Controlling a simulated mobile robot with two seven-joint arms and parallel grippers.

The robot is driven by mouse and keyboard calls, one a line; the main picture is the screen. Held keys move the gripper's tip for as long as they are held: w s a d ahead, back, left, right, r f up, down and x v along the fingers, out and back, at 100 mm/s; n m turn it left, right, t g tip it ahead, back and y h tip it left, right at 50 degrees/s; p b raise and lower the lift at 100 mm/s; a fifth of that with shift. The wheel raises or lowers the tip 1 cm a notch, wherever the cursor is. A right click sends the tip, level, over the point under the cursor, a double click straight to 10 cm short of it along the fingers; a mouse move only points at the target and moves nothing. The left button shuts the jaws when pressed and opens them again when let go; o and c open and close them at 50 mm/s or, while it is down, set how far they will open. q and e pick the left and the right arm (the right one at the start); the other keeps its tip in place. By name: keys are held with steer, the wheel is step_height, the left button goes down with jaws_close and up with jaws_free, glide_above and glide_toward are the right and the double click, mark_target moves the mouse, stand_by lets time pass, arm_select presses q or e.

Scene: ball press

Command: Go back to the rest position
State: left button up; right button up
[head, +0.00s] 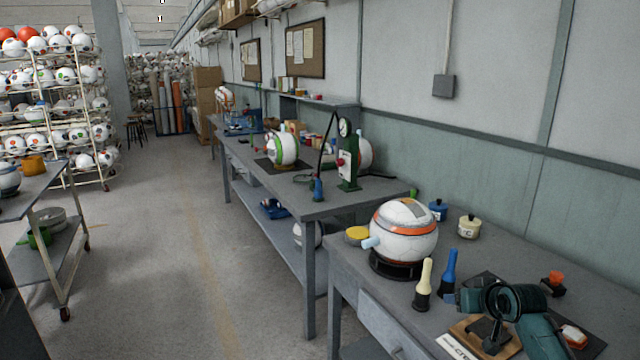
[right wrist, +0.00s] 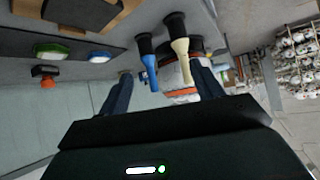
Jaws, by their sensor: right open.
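My right gripper (right wrist: 160,72) shows in the right wrist view. Its two dark fingers are spread wide apart, with nothing gripped between them. Beyond the fingers in that upside-down view are a blue bottle (right wrist: 149,72), a cream bottle (right wrist: 180,48) and the white and orange ball (right wrist: 182,96). In the head view the same ball (head: 404,240) rests on a black ring stand (head: 398,267). The cream bottle (head: 424,283) and blue bottle (head: 449,270) stand upright beside it. My right fingers are hard to make out in the head view. My left gripper is not in view.
The near workbench (head: 345,268) also holds a yellow-topped tin (head: 357,234), a blue jar (head: 438,210) and a cream jar (head: 468,230). A second workbench (head: 315,206) with a green press (head: 347,165) stands behind. The aisle floor (head: 170,230) at left is clear. A cart (head: 45,262) stands at far left.

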steer(key=w+d+r+n+t+h, duration=0.2)
steer(key=w+d+r+t, duration=0.15)
steer(key=r+t, duration=0.45)
steer(key=s+a+f+n+g+y, duration=0.2)
steer(key=s+a+f+g+y, duration=0.15)
steer(key=s+a+f, duration=1.05)
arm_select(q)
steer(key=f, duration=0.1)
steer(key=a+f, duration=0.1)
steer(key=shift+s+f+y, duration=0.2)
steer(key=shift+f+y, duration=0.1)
arm_select(e)
steer(key=s+a+f+g, duration=0.1)
steer(key=s+a+f, duration=0.1)
steer(key=s, duration=0.6)
steer(key=s+a+f+g+y, duration=0.1)
steer(key=s+a+f+g, duration=0.1)
steer(key=s, duration=0.6)
steer(key=s+a+f+g, duration=0.1)
steer(key=s+a+f, duration=0.3)
steer(key=s, duration=0.5)
steer(key=shift+f+m, duration=0.4)
steer(key=shift+f, duration=0.45)
steer(key=shift+a+y, duration=0.1)
steer(key=shift+y, duration=0.15)
